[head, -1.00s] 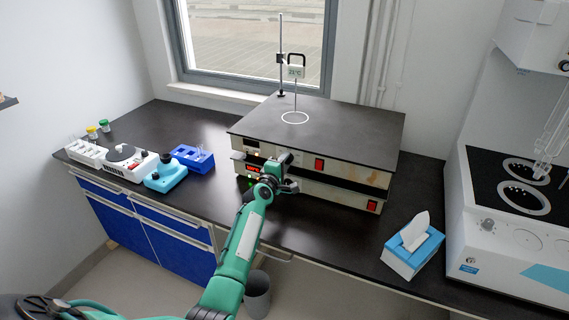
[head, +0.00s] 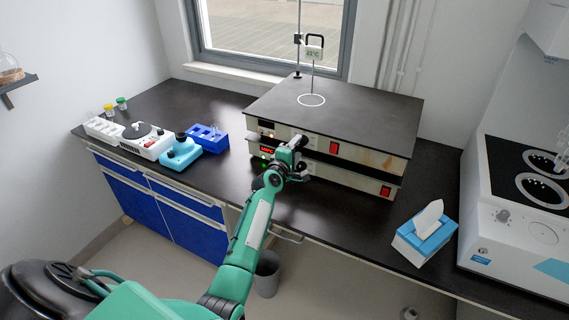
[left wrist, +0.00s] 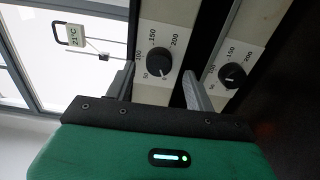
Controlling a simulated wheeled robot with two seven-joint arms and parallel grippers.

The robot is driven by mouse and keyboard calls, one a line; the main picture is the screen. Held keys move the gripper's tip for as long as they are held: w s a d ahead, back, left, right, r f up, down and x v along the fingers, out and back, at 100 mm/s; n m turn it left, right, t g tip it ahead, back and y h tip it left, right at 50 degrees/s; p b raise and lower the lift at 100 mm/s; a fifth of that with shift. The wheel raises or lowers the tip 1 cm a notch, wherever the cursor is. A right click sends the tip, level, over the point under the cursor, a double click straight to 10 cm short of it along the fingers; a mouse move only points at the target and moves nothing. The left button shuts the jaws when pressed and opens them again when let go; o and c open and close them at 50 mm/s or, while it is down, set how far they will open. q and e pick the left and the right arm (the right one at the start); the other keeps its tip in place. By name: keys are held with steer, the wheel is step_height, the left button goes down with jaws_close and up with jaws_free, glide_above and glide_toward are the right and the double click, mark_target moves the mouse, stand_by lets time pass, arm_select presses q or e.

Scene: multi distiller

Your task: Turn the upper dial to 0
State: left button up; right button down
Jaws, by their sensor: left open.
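The upper dial (left wrist: 158,62) is a black round knob on a white plate marked 0 to 200. In the left wrist view it lies between the two fingers of my left gripper (left wrist: 158,72), which is open around it; contact cannot be told. I cannot make out its pointer clearly. The lower dial (left wrist: 232,75) sits to the right in that sideways view, outside the fingers. My right gripper is not in view.
The two stacked heater units have red switches, upper (head: 334,148) and lower (head: 385,191). A thermometer display (head: 314,53) stands behind on a rod. A tissue box (head: 425,240) is at right, a blue rack (head: 208,140) at left. The black counter (head: 330,215) in front is mostly clear.

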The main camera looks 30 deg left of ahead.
arm_select(q)
steer(key=s, duration=1.1)
steer(key=shift+s+d+b, duration=0.15)
steer(key=shift+d+b, duration=0.2)
steer(key=shift+b, duration=0.05)
